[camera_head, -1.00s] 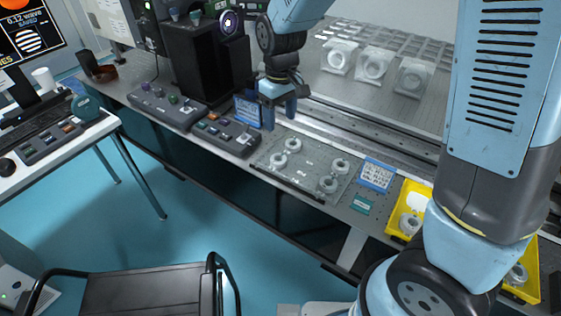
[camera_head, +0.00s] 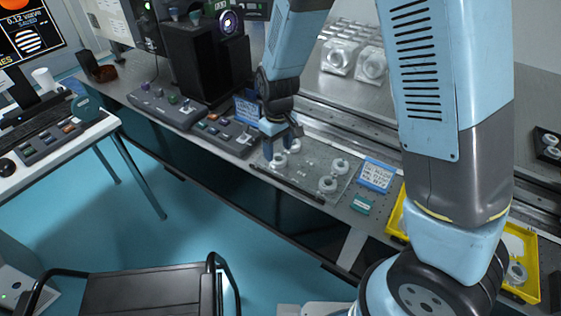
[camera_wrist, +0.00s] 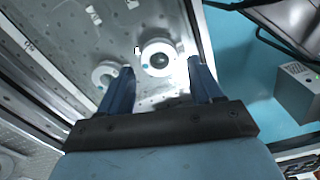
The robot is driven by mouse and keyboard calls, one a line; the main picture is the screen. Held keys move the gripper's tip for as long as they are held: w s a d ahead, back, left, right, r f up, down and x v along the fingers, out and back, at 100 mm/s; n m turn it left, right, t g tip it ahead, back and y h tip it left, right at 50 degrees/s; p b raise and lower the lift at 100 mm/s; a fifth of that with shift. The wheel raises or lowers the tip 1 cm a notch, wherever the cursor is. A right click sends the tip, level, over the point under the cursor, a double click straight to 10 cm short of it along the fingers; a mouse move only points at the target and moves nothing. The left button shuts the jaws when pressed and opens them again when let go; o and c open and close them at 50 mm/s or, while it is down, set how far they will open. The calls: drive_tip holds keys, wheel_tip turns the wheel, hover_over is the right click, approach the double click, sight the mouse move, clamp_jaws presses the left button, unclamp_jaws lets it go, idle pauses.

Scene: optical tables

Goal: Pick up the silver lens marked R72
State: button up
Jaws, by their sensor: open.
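My gripper (camera_head: 282,154) is open and low over the left end of a grey plate (camera_head: 309,168) on the long bench. In the wrist view the open fingertips (camera_wrist: 161,68) stand on either side of a silver ring-mounted lens (camera_wrist: 157,57), which lies slightly beyond them. A second lens (camera_wrist: 104,74) lies just left of the left fingertip. Two more lenses, one at the back (camera_head: 340,166) and one nearer (camera_head: 327,185), sit toward the plate's right end. Small labels lie near the lenses, but I cannot read any marking, so I cannot tell which one is R72.
A blue-and-white card (camera_head: 376,175) and a small green label (camera_head: 362,204) lie right of the plate. A yellow tray (camera_head: 531,272) is partly hidden behind my arm. Control boxes (camera_head: 223,133) stand to the left. Clear-looking mounts (camera_head: 371,63) stand behind.

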sight(278, 159)
drive_tip(key=shift+f, duration=1.8)
drive_tip(key=c, duration=0.8)
drive_tip(key=shift+r, duration=0.15)
